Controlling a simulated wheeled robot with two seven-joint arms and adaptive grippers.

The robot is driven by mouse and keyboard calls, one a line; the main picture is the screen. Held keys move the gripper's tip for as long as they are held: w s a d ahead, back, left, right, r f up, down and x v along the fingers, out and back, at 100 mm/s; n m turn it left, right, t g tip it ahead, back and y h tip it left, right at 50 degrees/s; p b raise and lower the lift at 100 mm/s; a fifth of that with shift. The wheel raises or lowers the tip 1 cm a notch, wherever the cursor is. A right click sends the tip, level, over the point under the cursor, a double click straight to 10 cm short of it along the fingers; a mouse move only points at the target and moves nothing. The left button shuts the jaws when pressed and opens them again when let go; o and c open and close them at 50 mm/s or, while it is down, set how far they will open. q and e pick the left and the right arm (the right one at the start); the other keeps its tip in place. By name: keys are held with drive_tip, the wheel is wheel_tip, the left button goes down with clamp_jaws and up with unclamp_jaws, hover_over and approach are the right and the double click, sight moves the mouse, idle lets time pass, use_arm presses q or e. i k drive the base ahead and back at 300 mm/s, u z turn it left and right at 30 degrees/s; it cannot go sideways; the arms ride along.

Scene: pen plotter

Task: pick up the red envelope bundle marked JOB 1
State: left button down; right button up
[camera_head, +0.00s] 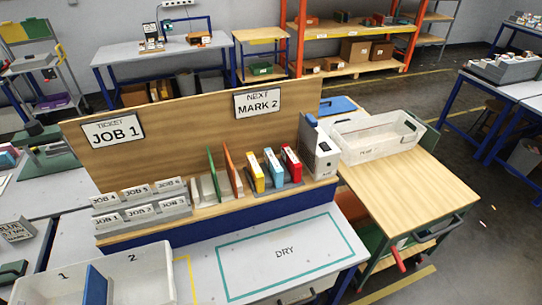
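I see no red bundle with a readable JOB 1 mark. A red upright block (291,163) with a pale label stands at the right end of a row on the wooden ledge; its label is too small to read. Beside it stand a blue block (273,168) and a yellow block (254,173). A grey sorter (142,205) with tags JOB 1 to JOB 6 sits at the left of the ledge; its JOB 1 tag (106,220) is at the front left. A board sign (113,131) reads TICKET JOB 1. Neither of my grippers shows.
A green panel and an orange panel (233,173) stand upright left of the blocks. A grey device (319,150) stands to their right. The DRY area (285,252) in front is clear. A white bin (135,277) is at the lower left, and a white tray (375,137) at the right.

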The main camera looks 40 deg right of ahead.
sight(292, 164)
drive_tip(key=z, duration=1.35)
